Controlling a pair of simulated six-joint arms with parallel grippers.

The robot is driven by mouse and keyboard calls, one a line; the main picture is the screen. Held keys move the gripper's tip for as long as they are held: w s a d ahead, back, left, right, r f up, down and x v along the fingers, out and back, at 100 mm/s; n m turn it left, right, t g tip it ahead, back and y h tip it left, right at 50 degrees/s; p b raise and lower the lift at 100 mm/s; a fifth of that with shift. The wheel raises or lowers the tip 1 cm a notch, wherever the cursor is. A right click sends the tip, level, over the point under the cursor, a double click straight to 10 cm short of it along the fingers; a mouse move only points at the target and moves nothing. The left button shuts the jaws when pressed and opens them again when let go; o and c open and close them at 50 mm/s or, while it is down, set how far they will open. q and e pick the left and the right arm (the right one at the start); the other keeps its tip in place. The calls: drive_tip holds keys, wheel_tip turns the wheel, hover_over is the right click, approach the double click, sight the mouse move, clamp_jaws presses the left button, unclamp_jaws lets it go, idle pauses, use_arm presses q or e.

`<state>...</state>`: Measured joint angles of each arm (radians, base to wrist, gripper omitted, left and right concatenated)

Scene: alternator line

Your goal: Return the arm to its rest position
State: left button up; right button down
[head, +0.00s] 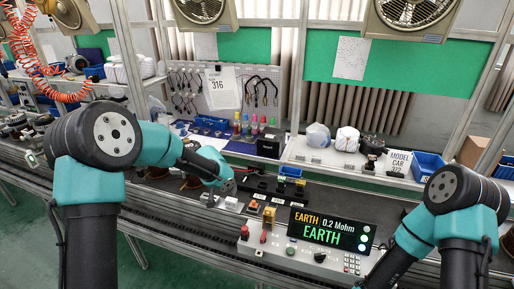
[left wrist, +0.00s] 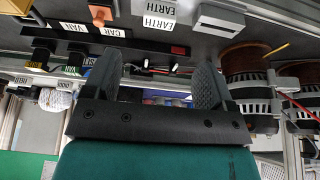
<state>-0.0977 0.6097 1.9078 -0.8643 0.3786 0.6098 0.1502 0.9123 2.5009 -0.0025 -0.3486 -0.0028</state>
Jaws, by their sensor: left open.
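My left arm reaches in from the left in the head view, its wrist over the middle of the bench. Its gripper is mostly hidden behind the wrist there. In the left wrist view my left gripper (left wrist: 155,78) is open, its two dark fingers wide apart with nothing held between them. Beyond the fingers lies a dark fixture with a red part and small white pieces. My right arm shows at the lower right of the head view; its gripper is outside the frame.
A tester with a lit display (head: 330,232) reading EARTH 0.2 Mohm stands right of my left wrist. An alternator (left wrist: 248,88) with copper windings is close right of the fingers in the wrist view. Coloured bottles (head: 254,125) and a blue bin (head: 426,166) stand at the back.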

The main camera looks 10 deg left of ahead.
use_arm(q)
drive_tip(key=s+a+f+n+g+h, duration=0.1)
drive_tip(key=s+f+g+h, duration=0.1)
drive_tip(key=s+f, duration=0.7)
drive_tip(key=s+f+n+g+h, duration=0.1)
drive_tip(key=s+f, duration=0.6)
drive_tip(key=f, duration=0.5)
drive_tip(key=s+a+f+n, duration=0.1)
drive_tip(key=s+f, duration=0.2)
drive_tip(key=s, duration=0.4)
drive_tip(key=s+f+n+g, duration=0.1)
drive_tip(key=s+f+n, duration=0.15)
drive_tip(key=s, duration=0.55)
drive_tip(key=s+a+f, duration=0.1)
drive_tip(key=s+f, duration=0.3)
drive_tip(key=s, duration=0.3)
drive_tip(key=w+d+r+m, duration=0.1)
drive_tip(key=w+d+r, duration=0.2)
drive_tip(key=w+r, duration=0.1)
drive_tip(key=shift+w, duration=0.55)
drive_tip(key=shift+r+m, duration=0.1)
drive_tip(key=shift+m, duration=0.15)
